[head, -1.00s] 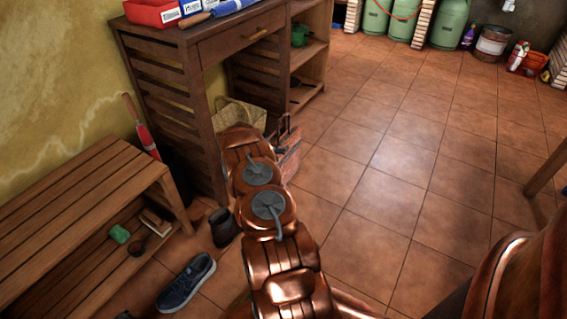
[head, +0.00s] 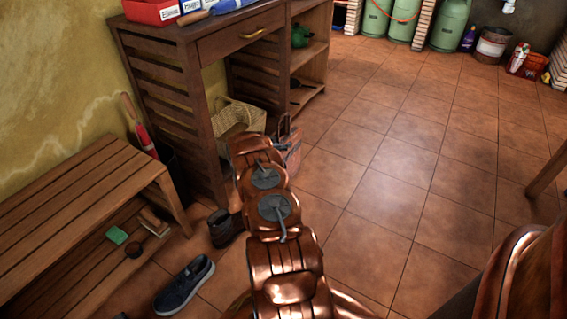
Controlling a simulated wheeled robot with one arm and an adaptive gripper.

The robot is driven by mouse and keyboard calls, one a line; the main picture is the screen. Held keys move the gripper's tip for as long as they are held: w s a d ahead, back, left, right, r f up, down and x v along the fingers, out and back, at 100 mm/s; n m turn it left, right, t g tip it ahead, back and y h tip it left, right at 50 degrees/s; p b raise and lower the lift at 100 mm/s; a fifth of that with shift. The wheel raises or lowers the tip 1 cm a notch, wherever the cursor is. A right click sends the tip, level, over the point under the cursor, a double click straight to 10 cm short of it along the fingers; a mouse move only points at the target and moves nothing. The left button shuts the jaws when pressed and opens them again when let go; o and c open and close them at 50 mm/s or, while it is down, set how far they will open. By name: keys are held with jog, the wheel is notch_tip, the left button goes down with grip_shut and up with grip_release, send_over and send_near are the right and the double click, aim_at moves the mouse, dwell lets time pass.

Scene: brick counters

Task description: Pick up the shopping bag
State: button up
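A reddish shopping bag (head: 294,157) with upright handles stands on the tiled floor beside the dark wooden desk, in the middle of the head view. My copper-coloured arm reaches out over the floor toward it and covers its left part. My gripper does not show; it is hidden beyond the far end of the arm. I cannot tell whether it touches the bag.
A woven basket (head: 236,117) sits under the wooden desk (head: 205,48), just left of the bag. A slatted bench (head: 75,188) stands at the left, with a dark shoe (head: 184,285) and a boot (head: 225,228) nearby.

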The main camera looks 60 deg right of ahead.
grip_shut()
dwell(0.4)
